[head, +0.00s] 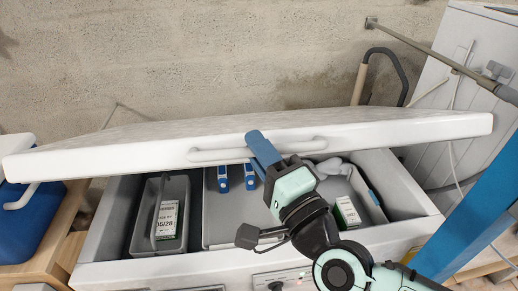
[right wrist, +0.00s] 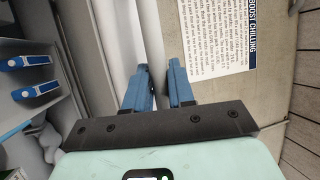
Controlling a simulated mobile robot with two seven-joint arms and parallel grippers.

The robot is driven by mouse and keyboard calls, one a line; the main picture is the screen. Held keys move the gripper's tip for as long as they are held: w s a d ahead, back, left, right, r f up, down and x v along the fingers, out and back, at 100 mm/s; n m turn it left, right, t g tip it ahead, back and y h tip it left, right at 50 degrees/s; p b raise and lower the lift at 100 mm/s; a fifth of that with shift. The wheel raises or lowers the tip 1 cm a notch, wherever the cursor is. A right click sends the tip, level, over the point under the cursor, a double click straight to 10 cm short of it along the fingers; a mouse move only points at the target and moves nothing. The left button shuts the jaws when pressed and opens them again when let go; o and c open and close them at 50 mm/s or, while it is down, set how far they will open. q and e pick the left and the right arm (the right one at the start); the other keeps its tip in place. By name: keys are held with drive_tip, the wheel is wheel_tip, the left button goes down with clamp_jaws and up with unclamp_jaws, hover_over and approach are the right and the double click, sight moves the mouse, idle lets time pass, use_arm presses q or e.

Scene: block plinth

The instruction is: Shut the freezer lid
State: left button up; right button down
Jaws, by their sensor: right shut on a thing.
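The white freezer lid (head: 400,131) is raised part way over the open white freezer body (head: 100,272) in the head view. A long bar handle (head: 212,155) runs along the lid's front edge. My right gripper (head: 262,147) is shut on this handle near its middle, with its blue fingers on either side of the bar. The handle also shows between the fingers in the right wrist view (right wrist: 153,40). My left gripper is in neither view.
Inside the freezer are a grey bin (head: 176,195), blue-ended packs (head: 222,179) and a labelled carton (head: 347,210). A blue cooler (head: 24,222) stands at left. A grey pipe (head: 430,52) and a blue post (head: 470,225) are at right.

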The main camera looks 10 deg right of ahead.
drive_tip(key=c, duration=1.3)
unclamp_jaws()
drive_tip(key=shift+w+f, duration=0.1)
drive_tip(key=shift+c, duration=0.2)
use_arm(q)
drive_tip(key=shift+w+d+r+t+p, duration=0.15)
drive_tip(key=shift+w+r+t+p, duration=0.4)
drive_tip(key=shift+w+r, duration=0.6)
use_arm(e)
drive_tip(key=v, duration=1.3)
drive_tip(key=shift+s, duration=0.2)
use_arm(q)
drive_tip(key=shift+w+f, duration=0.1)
